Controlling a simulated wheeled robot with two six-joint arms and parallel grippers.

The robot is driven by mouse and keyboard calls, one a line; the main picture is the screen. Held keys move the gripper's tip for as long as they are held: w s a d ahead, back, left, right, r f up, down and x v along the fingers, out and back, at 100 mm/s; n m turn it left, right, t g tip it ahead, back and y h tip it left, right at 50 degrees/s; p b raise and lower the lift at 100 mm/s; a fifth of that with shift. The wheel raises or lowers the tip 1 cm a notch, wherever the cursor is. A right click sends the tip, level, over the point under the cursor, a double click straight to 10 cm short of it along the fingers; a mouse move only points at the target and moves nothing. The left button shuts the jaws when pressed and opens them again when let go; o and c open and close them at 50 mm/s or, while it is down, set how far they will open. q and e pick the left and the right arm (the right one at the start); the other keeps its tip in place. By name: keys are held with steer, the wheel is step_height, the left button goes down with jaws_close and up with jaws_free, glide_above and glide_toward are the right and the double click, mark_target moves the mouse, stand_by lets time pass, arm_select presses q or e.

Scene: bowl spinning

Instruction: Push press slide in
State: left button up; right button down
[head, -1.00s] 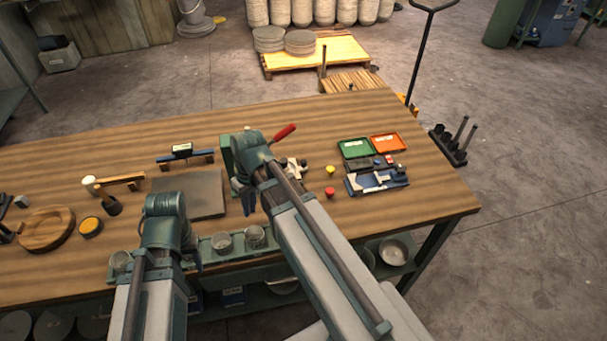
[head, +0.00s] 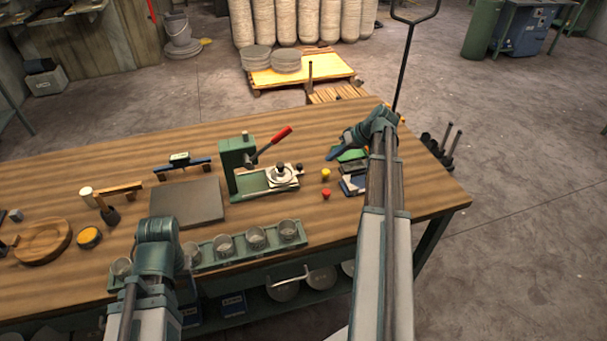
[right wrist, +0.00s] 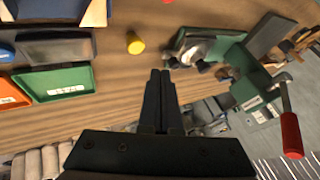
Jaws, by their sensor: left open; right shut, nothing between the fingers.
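The green press (head: 236,163) stands upright near the middle of the bench, its red-handled lever (head: 274,143) angled up to the right. Its slide, with a round silver fixture (head: 281,174) and dark knobs, sits on the base out to the right of the column. The press also shows in the right wrist view (right wrist: 252,88). My right gripper (head: 334,151) is shut and empty, above the bench to the right of the press; its fingers also show in the wrist view (right wrist: 160,76). My left gripper (head: 188,258) is open at the bench's front edge, left of and apart from the press.
Green (right wrist: 56,82) and orange (right wrist: 12,94) trays lie near my right gripper. A rack of glass cups (head: 256,238) lines the front edge. Bare wood lies between rack and press.

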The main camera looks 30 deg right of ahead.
mark_target(269, 182)
steer(key=b+x, duration=0.8)
steer(key=x, duration=0.2)
steer(key=shift+f, duration=0.2)
steer(key=a, duration=0.3)
steer(key=shift+w+r, duration=0.2)
steer(key=shift+w, duration=0.15)
steer(key=shift+w+a, duration=0.15)
steer(key=shift+a, duration=0.35)
steer(key=shift+a, duration=0.15)
steer(key=a, duration=0.3)
steer(key=w+a, duration=0.1)
steer(key=a, duration=0.2)
steer(key=w+a, duration=0.1)
steer(key=a, duration=0.3)
steer(key=shift+w+a, duration=0.15)
steer(key=shift+w, duration=0.1)
